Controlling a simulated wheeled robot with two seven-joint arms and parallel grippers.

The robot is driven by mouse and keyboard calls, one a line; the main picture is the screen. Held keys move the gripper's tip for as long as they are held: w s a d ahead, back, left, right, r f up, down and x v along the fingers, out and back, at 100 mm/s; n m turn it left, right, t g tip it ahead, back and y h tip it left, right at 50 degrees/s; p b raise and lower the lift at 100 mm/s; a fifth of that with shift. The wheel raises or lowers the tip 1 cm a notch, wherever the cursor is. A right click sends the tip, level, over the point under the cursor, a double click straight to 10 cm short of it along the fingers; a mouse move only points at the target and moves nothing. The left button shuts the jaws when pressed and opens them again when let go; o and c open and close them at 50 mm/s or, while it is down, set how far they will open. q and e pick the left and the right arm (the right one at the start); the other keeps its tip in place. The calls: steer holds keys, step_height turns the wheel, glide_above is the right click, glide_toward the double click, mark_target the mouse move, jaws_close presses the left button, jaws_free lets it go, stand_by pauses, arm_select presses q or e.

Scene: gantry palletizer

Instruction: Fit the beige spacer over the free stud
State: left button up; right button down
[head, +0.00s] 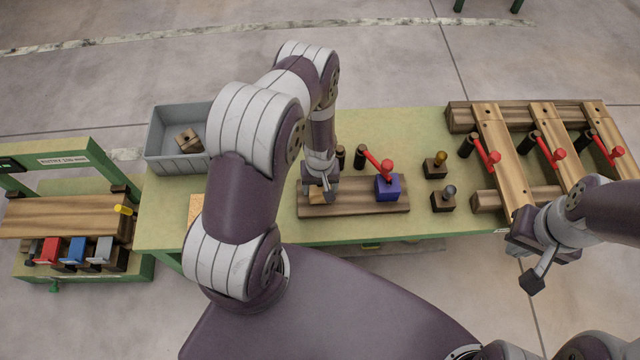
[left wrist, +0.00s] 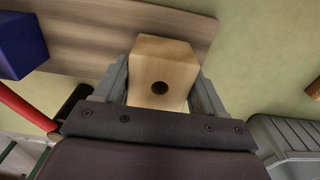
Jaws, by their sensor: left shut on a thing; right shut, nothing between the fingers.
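The beige spacer (left wrist: 160,75) is a light wooden block with a round dark hole in the face toward the left wrist camera. My left gripper (left wrist: 160,95) is shut on it, one finger on each side. In the head view the spacer (head: 316,195) shows below the gripper (head: 318,188), over the left part of a wooden board (head: 350,210). I cannot tell whether it touches the board. A blue block (head: 387,188) sits on the board's right part. The free stud is not visible. My right gripper (head: 532,281) is shut and empty, off the table's right front.
A red-handled clamp (head: 378,164) stands by the blue block. Two small dark blocks with knobs (head: 436,166) stand to the right. A grey bin (head: 178,148) holding a wooden piece is at the back left. A slatted pallet (head: 491,140) with red-handled clamps is at right.

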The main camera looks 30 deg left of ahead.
arm_select(q)
steer(key=shift+f+b, duration=0.4)
steer(key=shift+f, duration=0.2)
steer(key=o, duration=1.2)
step_height(320, 180, up, 13)
steer(key=p, duration=0.3)
steer(key=shift+f, duration=0.1)
